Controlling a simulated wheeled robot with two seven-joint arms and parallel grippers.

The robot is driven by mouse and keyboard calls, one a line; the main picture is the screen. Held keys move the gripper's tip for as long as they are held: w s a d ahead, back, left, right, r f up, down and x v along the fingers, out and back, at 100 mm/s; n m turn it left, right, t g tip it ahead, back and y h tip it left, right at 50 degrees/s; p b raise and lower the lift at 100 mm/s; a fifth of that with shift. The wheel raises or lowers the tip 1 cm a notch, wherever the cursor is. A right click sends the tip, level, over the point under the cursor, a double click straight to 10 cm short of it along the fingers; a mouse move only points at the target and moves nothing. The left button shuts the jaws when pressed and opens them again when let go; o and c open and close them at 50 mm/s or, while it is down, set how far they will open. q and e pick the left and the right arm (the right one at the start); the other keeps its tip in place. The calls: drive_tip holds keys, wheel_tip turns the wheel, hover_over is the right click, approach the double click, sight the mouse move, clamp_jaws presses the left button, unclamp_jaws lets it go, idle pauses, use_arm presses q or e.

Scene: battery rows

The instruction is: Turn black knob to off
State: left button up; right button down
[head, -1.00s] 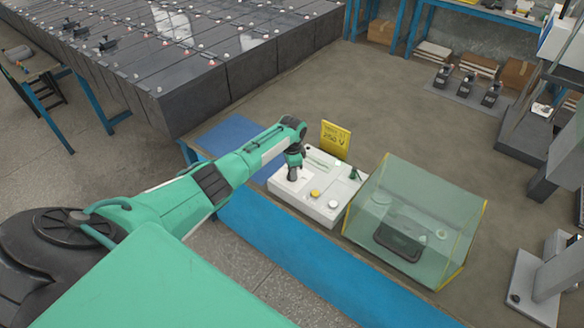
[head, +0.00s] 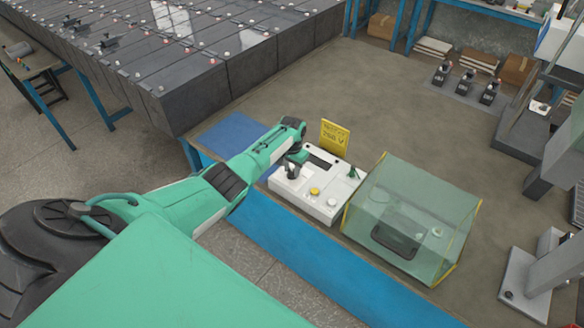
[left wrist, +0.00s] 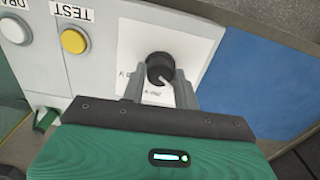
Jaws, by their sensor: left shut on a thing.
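The black knob (left wrist: 159,69) is on a white plate of the light control box (head: 321,207), and a pale pointer line shows on its face. My left gripper (left wrist: 160,82) has its two grey fingers on either side of the knob and is shut on it. In the head view the left gripper (head: 291,171) is over the left end of the box, and the arm partly hides that end. Small lettering beside the knob is too small to read surely. My right gripper is not in view.
A yellow button (left wrist: 74,41) marked TEST and a white button (left wrist: 15,29) sit beside the knob plate. A yellow voltage sign (head: 334,138) stands behind the box. A clear green case (head: 418,215) stands to its right. Dark battery rows (head: 180,55) fill the upper left.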

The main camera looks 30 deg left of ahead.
sight(292, 171)
use_arm(q)
drive_tip(key=shift+r, duration=0.15)
idle(0.3)
drive_tip(key=o, duration=1)
drive_tip(key=shift+c, duration=0.2)
drive_tip(key=shift+r, duration=0.55)
wheel_tip(292, 171, up, 13)
drive_tip(key=b, duration=0.1)
drive_tip(key=shift+f, duration=0.2)
